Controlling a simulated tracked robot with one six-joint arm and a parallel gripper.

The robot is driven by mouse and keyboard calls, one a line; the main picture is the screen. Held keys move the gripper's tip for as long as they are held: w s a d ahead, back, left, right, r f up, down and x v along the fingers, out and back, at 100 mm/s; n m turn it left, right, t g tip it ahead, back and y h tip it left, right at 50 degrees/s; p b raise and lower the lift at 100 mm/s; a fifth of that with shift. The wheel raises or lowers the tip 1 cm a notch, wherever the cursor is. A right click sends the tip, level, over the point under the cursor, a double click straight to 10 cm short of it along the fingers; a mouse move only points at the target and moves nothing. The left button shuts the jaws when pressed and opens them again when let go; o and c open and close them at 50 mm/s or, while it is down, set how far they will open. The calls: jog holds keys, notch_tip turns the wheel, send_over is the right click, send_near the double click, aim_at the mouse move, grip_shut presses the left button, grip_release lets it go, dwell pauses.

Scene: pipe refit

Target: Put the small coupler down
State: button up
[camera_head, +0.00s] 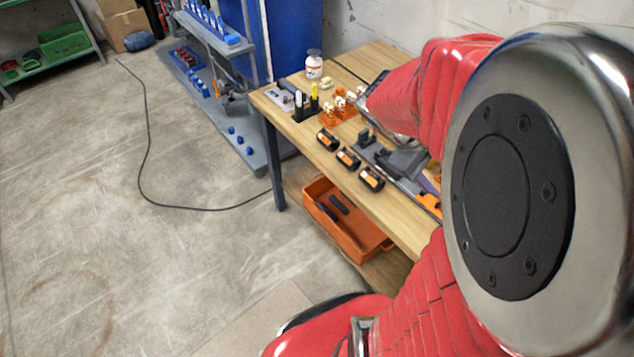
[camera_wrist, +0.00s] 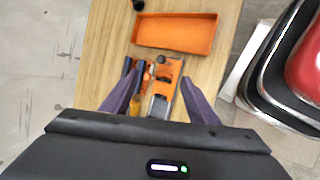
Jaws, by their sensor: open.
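My gripper (camera_wrist: 160,95) is open in the wrist view, with its two purple-grey fingers spread apart. Between and beyond the fingers is an orange board (camera_wrist: 170,68) with small dark, grey and white parts on or beside it. I cannot tell whether one of these is the small coupler, or whether anything touches the fingers. In the head view three black cylinders with orange bands (camera_head: 348,158) lie in a row on the wooden table (camera_head: 400,220). My arm hides much of the table's right side there.
An orange tray (camera_wrist: 176,33) lies beyond the board. At the table's far end are a white bottle (camera_head: 314,66) and an orange rack (camera_head: 338,112) with pale fittings. An orange bin (camera_head: 345,225) sits below the tabletop. A black cable (camera_head: 148,140) crosses the floor.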

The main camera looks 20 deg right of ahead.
jog(key=w+a+r+m+t+y, duration=0.1)
jog(key=a+r+t+y, duration=0.2)
jog(key=a, duration=1.1)
jog(key=w+a+r+m+t+y, duration=0.1)
jog(key=a+r+t+y, duration=0.3)
jog(key=a, duration=1.1)
jog(key=shift+w+r+m+t, duration=0.3)
jog(key=shift+r+m+t, duration=0.1)
jog(key=shift+r+t, duration=0.15)
jog(key=shift+o, duration=0.5)
